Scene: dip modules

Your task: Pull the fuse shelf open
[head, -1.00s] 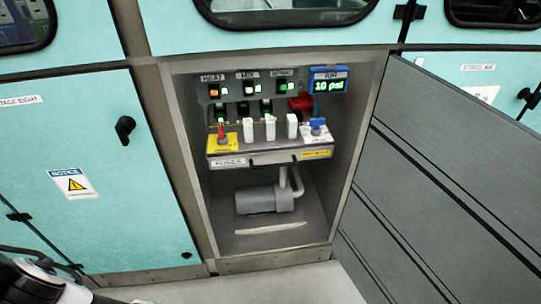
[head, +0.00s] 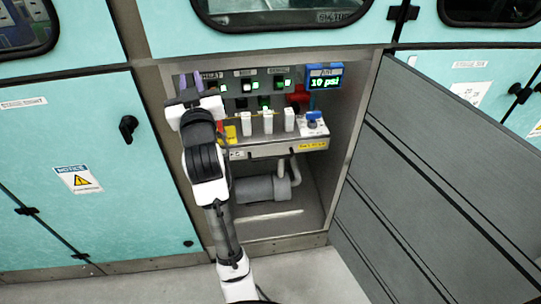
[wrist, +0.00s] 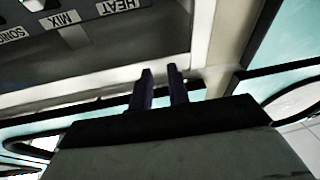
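The fuse shelf (head: 272,148) is a pale grey ledge in the open cabinet bay, with several white fuses (head: 268,123) standing on top and a handle along its front. My arm hides its left end and part of the FUSES label. My gripper (head: 190,80) is up at the bay's top left, above and left of the shelf, with two dark purple fingers pointing up. In the wrist view the fingers (wrist: 161,88) stand a small gap apart with nothing between them. That view shows upside-down HEAT and MIX labels; the shelf handle is not visible there.
A grey cylinder with pipes (head: 262,188) lies below the shelf. A large grey door (head: 440,165) stands open on the right. A closed turquoise door (head: 75,150) is on the left.

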